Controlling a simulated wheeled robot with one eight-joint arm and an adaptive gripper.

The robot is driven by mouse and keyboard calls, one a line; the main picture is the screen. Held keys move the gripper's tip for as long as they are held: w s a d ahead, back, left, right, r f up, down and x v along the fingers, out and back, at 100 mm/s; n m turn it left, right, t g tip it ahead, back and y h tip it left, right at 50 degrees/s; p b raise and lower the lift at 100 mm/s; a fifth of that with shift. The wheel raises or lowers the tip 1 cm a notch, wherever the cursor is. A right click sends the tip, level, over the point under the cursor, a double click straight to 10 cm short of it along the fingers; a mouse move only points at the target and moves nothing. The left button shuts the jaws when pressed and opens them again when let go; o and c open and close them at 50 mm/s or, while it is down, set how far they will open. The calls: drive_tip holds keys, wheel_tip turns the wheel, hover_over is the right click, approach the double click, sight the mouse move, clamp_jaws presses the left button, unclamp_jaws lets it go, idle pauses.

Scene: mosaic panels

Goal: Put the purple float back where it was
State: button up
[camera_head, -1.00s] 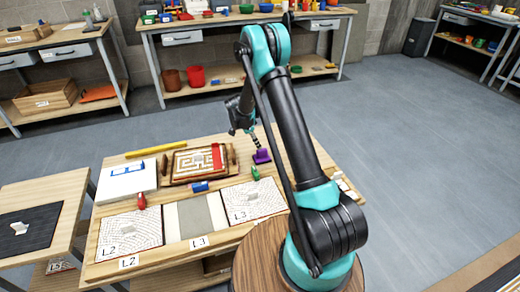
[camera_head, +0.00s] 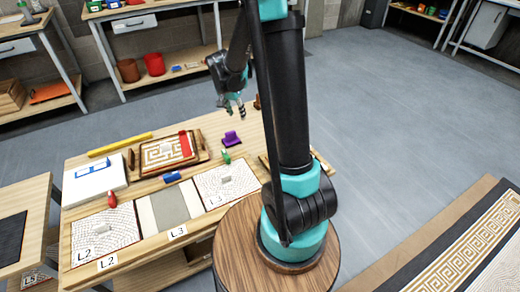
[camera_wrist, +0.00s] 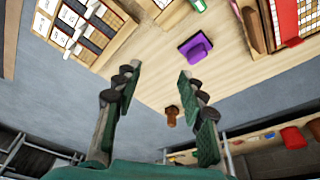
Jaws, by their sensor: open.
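The purple float (camera_head: 231,138) lies on the wooden worktable (camera_head: 255,136), to the right of the framed maze panel (camera_head: 158,165). It also shows near the top of the wrist view (camera_wrist: 195,47), lying on bare wood. My gripper (camera_head: 238,108) is above the float and apart from it. In the wrist view my gripper (camera_wrist: 160,74) has its fingers spread wide with nothing between them. The float is beyond the right fingertip there.
A green piece (camera_head: 226,157) lies just in front of the float. A brown knobbed piece (camera_wrist: 171,115) stands near the table edge. A blue piece (camera_head: 172,177), a red piece (camera_head: 111,198) and a yellow bar (camera_head: 119,143) lie farther left.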

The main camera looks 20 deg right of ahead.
drive_tip(key=s+d+r+n+t+y, duration=0.1)
drive_tip(key=s+n, duration=0.8)
drive_tip(key=s, duration=1.5)
drive_tip(key=shift+s+d+r+t+y, duration=0.15)
drive_tip(key=shift+s+d+t+y, duration=0.35)
drive_tip(key=shift+d, duration=0.4)
drive_tip(key=shift+w, duration=0.15)
